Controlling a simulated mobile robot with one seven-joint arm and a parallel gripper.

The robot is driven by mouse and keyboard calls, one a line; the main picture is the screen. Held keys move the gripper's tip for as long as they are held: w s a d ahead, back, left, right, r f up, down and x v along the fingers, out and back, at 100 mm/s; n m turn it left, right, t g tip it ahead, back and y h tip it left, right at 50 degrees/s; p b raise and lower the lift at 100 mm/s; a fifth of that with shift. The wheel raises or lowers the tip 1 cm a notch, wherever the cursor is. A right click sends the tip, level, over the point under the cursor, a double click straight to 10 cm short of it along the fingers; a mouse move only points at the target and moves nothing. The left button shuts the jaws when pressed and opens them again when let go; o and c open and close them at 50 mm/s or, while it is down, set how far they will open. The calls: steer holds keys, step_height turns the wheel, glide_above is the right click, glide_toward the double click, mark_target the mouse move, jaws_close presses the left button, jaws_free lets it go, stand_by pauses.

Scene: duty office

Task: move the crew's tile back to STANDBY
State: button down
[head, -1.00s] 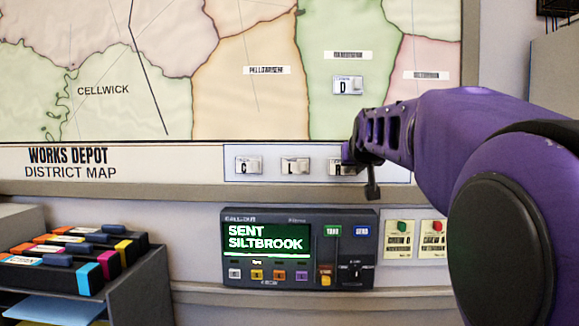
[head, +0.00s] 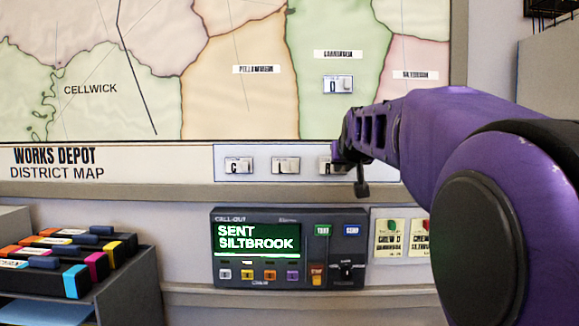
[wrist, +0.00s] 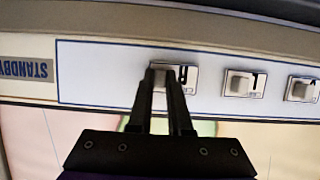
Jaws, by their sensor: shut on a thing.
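A white tile lettered R (head: 325,166) is at the right part of the white STANDBY strip (head: 260,150) under the map. My gripper (head: 343,152) is at this tile and covers its right side. In the wrist view, which shows the strip upside down, my gripper (wrist: 165,75) is shut on the raised grip of the R tile (wrist: 187,82). The tile appears to lie flat against the strip; I cannot tell whether there is a slight gap. The STANDBY label (wrist: 27,70) shows there beside the strip. Tiles C (head: 238,166) and L (head: 285,166) sit on the strip. Tile D (head: 337,85) is on the green district.
A call-out console (head: 288,248) reading SENT SILTBROOK is below the strip. Crew cards (head: 390,238) hang to its right. A rack of colored binders (head: 75,262) stands at the lower left. A ledge (head: 190,290) runs below the console.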

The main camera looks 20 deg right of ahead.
steer(key=shift+w, duration=0.3)
stand_by(0.4)
steer(key=c, duration=0.8)
jaws_free()
steer(key=shift+o, duration=0.2)
steer(key=shift+s, duration=0.1)
